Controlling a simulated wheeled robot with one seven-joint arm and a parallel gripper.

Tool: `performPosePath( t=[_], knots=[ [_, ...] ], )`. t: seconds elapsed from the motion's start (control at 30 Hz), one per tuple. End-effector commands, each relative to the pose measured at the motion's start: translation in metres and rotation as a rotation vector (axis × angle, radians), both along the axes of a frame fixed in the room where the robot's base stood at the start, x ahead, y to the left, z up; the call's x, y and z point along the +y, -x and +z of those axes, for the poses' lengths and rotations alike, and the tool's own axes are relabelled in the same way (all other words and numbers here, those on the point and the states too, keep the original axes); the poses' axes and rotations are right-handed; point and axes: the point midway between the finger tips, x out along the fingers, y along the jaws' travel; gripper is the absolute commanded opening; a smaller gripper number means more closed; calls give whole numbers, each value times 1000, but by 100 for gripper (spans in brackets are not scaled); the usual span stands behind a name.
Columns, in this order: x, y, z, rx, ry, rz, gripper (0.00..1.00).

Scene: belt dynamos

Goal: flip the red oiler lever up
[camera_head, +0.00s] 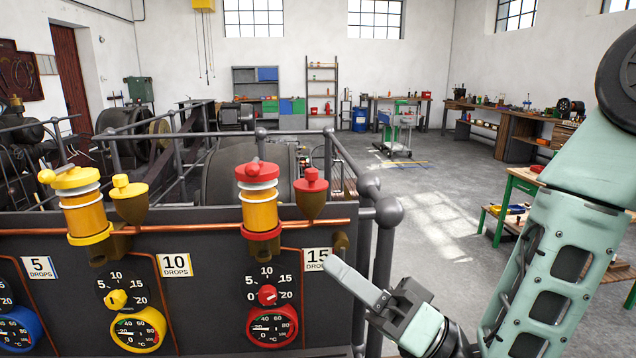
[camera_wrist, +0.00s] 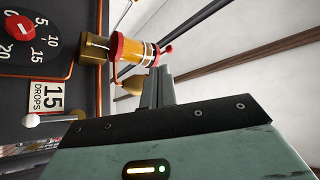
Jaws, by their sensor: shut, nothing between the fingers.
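The red oiler (camera_head: 260,208) stands on the dark panel in the head view, with a red cap, amber glass and red base ring. Its small red lever (camera_head: 253,168) shows at the top of the cap; it looks laid low, pointing roughly toward me. In the wrist view, which is turned sideways, the oiler (camera_wrist: 130,50) lies just past my fingertips, with a red knob (camera_wrist: 168,48) at its cap end. My gripper (camera_head: 338,268) is shut and empty, right of and below the oiler in the head view. I cannot see any contact.
A red-lidded cup (camera_head: 311,192) stands right of the oiler. A yellow oiler (camera_head: 83,208) is to the left. A copper pipe (camera_head: 200,228) runs across the panel above the red dial knob (camera_head: 267,294). Grey railing (camera_head: 375,230) stands near my gripper. The floor to the right is open.

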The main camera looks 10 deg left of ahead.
Motion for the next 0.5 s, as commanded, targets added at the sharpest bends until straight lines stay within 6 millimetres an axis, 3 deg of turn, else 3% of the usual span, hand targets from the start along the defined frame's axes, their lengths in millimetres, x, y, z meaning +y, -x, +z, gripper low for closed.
performPosePath(
  t=[0.5],
  knots=[
    [-9,1,10,14,-86,13,0]
  ],
)
